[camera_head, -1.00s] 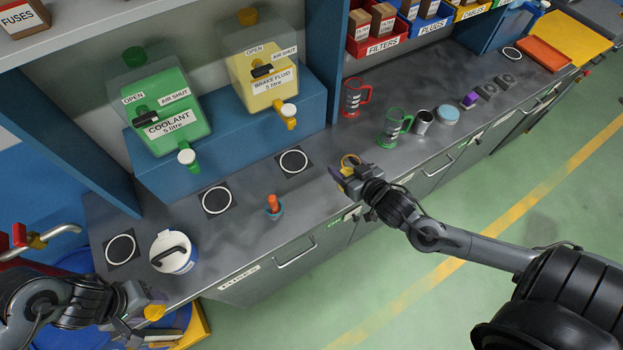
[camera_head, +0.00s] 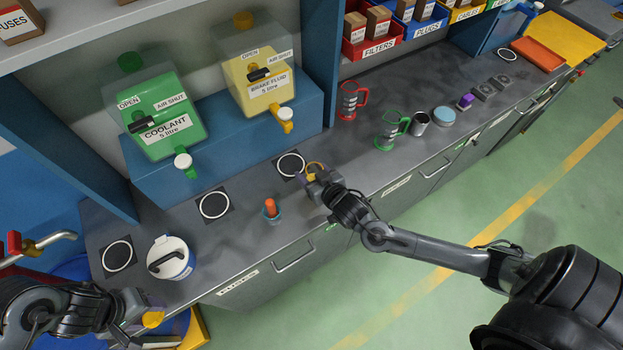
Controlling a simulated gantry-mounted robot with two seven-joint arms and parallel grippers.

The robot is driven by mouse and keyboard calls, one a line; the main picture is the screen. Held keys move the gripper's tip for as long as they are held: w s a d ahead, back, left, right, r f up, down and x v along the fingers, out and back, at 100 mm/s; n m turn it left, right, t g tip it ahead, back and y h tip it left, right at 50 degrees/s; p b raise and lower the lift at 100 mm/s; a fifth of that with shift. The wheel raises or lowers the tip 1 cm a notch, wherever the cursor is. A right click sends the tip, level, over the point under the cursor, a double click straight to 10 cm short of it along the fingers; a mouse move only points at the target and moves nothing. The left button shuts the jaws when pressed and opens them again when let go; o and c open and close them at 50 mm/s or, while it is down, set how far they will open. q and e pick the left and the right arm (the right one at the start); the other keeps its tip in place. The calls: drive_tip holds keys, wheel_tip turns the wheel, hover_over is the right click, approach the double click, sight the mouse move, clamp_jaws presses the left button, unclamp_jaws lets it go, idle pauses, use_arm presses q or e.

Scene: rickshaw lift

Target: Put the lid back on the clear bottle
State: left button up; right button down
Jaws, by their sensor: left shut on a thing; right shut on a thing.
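My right gripper (camera_head: 312,180) is shut on a small yellow, ring-like thing (camera_head: 316,167). It is over the front of the bench, close to the round pad right of the orange-topped item. I cannot tell whether this thing is the lid. My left gripper (camera_head: 146,325) is at the lower left, in front of the bench edge. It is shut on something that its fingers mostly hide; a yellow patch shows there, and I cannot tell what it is. No clear bottle can be made out for certain in the head view.
A white tub with a black handle (camera_head: 170,258) stands at the bench's left end. An orange-topped item (camera_head: 269,210) stands near the front edge. Green coolant (camera_head: 165,125) and yellow brake fluid (camera_head: 262,85) tanks stand behind. Red (camera_head: 348,100) and green (camera_head: 388,130) jugs stand to the right.

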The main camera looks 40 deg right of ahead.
drive_tip(key=shift+f, duration=1.85)
drive_tip(key=shift+f, duration=0.15)
drive_tip(key=shift+c, duration=1.2)
unclamp_jaws()
drive_tip(key=shift+r, duration=0.2)
drive_tip(key=v, duration=1.2)
drive_tip(key=shift+f, duration=0.1)
